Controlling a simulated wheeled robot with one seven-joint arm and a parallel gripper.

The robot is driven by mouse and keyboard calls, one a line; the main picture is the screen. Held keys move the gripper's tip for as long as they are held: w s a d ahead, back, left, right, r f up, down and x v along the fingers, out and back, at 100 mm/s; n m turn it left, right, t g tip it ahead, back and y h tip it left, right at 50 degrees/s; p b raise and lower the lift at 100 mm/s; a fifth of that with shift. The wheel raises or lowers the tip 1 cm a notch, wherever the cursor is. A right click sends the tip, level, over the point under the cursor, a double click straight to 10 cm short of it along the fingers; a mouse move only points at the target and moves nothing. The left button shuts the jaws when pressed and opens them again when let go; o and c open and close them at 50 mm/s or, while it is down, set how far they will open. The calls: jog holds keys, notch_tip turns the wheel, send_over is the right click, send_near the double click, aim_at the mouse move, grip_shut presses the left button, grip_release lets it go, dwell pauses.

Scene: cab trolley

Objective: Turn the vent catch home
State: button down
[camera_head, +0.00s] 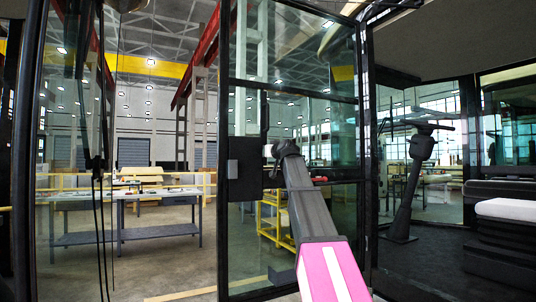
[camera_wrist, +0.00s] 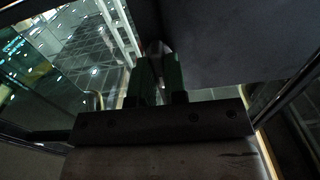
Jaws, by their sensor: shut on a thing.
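My gripper (camera_wrist: 159,62) shows in the wrist view with its two green fingers close together. They are shut on a small grey piece, the vent catch (camera_wrist: 154,47), of which only the tip shows. The catch's turn angle cannot be made out. In the head view my arm reaches up to the glazed cab door (camera_head: 292,87), its end near the middle rail. A dark box (camera_head: 244,168) sits on the door's left edge, left of my arm's end. The fingers and the catch cannot be made out clearly in the head view.
A dark flat panel (camera_wrist: 235,40) lies close to the fingers in the wrist view. The cab, with a steering column (camera_head: 418,165) and a seat (camera_head: 505,210), is on the right. A workbench (camera_head: 125,200) stands beyond the door at left. Dark door posts flank my arm.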

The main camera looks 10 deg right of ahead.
dwell(0.6)
jog(key=c, duration=1.2)
grip_release()
jog(key=shift+o, duration=0.2)
jog(key=v, duration=1)
jog(key=shift+s+d, duration=0.15)
jog(key=shift+s, duration=0.25)
